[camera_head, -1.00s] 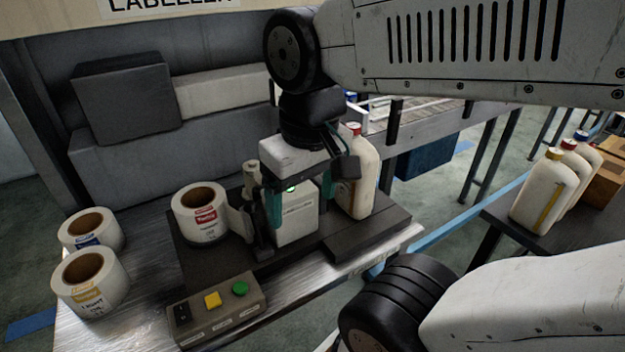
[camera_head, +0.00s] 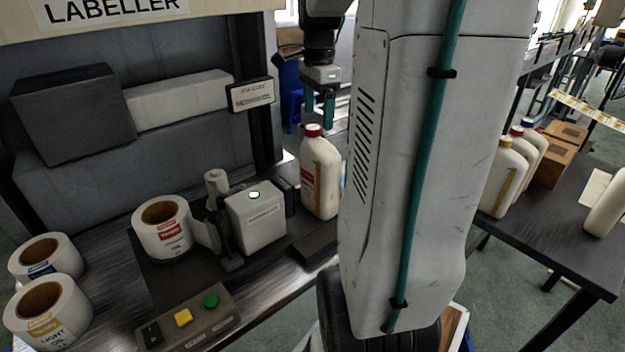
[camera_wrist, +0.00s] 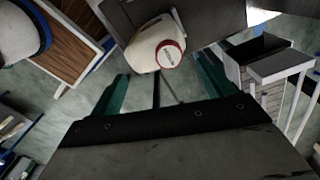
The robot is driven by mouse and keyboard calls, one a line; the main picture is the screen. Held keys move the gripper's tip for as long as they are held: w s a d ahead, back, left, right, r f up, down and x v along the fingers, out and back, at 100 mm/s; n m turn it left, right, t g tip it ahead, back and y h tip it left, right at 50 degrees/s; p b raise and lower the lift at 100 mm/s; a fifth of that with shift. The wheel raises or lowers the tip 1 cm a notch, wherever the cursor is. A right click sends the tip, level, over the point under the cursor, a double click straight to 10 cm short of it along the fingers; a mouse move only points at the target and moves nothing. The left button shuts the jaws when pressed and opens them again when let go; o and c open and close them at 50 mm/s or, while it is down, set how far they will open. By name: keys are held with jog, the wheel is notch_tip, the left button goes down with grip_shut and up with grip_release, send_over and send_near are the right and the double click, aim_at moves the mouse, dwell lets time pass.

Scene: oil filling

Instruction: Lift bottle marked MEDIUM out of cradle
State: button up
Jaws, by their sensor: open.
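A cream bottle with a red cap (camera_head: 318,180) stands upright in the labeller's cradle, beside the white labelling head. Part of a red label shows on its side; I cannot read MEDIUM on it. The bottle also shows from above in the wrist view (camera_wrist: 147,47), its red cap towards me. My gripper (camera_head: 320,112) hangs above the bottle in the head view, fingers pointing down, open and empty. In the wrist view the two green fingers (camera_wrist: 162,88) are spread wide, with the cap ahead of the gap between them. The cradle is mostly hidden.
The labelling head (camera_head: 258,222) and a red-labelled roll (camera_head: 163,229) are left of the bottle. A button box (camera_head: 190,318) is at the front. Several capped bottles (camera_head: 499,180) stand on the right table. My arm blocks the middle of the head view.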

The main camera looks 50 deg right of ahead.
aim_at(315, 128)
jog(key=f, duration=0.5)
jog(key=shift+w+f, duration=0.2)
jog(key=shift+w, duration=0.2)
jog(key=shift+c, duration=0.3)
